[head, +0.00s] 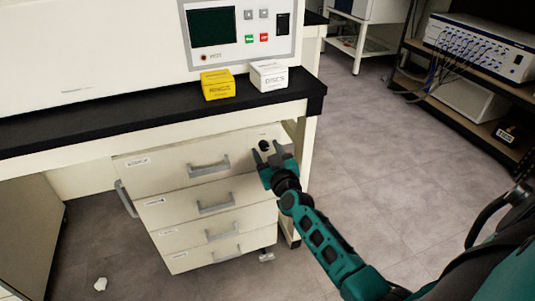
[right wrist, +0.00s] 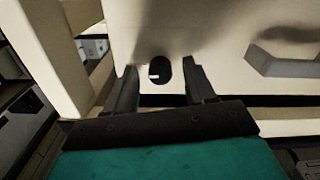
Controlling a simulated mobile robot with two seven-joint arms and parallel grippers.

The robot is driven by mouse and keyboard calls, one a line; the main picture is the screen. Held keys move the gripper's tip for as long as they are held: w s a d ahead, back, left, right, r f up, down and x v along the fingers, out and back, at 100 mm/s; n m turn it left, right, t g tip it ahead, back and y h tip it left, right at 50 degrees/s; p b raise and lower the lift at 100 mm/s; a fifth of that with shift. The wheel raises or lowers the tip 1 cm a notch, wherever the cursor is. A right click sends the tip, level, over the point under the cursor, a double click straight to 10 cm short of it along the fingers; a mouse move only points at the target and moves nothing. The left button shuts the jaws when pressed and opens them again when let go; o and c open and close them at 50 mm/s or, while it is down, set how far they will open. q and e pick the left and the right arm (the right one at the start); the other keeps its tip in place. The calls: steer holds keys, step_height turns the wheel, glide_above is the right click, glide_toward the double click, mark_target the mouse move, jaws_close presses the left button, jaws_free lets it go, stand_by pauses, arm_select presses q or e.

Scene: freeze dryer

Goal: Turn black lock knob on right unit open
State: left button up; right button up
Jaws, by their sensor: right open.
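The black lock knob (head: 264,145) is at the upper right of the top drawer front of the cream drawer unit (head: 185,163) under the bench. In the right wrist view the knob (right wrist: 161,68) is a dark oval with a short white mark lying roughly level. My right gripper (head: 267,150) is open, its fingertips pointing at the drawer front. In the right wrist view the fingers (right wrist: 160,66) stand on either side of the knob with gaps, not gripping it. I cannot tell how far the tips are from the panel. My left gripper is not in view.
The top drawer's grey handle (head: 209,167) is left of the knob. The black bench top (head: 150,118) overhangs above, carrying a yellow box (head: 217,85) and a white box (head: 269,76). A bench leg (head: 307,150) stands close right. Floor to the right is clear.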

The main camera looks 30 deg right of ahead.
steer(key=shift+c, duration=0.2)
jaws_close()
stand_by(0.3)
